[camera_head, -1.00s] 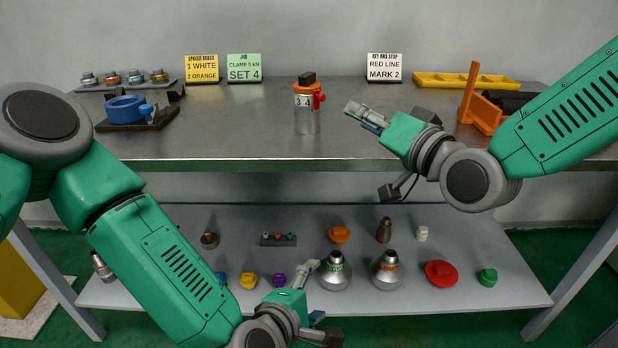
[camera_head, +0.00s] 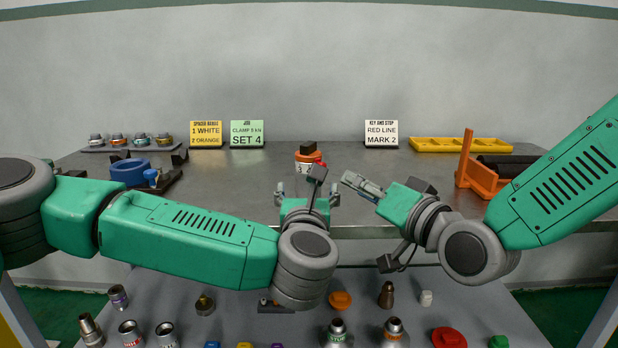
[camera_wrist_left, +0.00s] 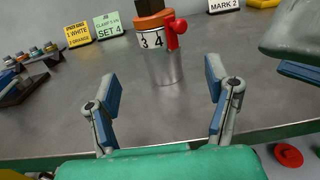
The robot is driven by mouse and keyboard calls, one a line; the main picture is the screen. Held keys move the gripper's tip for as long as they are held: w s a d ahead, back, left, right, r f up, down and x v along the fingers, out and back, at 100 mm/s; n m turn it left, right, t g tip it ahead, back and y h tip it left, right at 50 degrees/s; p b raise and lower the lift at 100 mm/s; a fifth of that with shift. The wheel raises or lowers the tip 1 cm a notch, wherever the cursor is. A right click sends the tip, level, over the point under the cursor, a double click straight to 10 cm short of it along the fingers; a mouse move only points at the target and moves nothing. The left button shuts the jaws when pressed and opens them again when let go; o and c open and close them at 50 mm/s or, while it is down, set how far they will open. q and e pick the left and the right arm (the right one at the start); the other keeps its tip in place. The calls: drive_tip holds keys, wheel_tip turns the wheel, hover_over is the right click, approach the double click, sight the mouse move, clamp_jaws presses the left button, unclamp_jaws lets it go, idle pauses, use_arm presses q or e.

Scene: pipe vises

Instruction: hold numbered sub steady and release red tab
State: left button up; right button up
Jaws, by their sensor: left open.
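The numbered sub (camera_head: 307,160) is a silver cylinder with an orange collar, a dark top and a white band reading 3 4. It stands upright on the bench; in the head view my left gripper hides its lower part. The red tab (camera_wrist_left: 176,30) sticks out at the right of its band in the left wrist view. My left gripper (camera_head: 307,194) is open and empty in front of the sub; its fingers (camera_wrist_left: 162,105) point toward the sub, apart from it. My right gripper (camera_head: 362,185) is at the right of the sub, fingers pointing left; I cannot tell how far they are parted.
A blue ring vise (camera_head: 131,172) stands at the left, an orange bracket (camera_head: 472,178) at the right. Cards (camera_head: 247,134) and a yellow tray (camera_head: 460,145) line the back. The bench (camera_head: 240,180) is clear around the sub. A lower shelf (camera_head: 250,328) holds loose parts.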

use_arm(q)
drive_tip(key=w, duration=0.9)
drive_tip(key=shift+w+d, duration=0.15)
drive_tip(key=shift+w, duration=0.25)
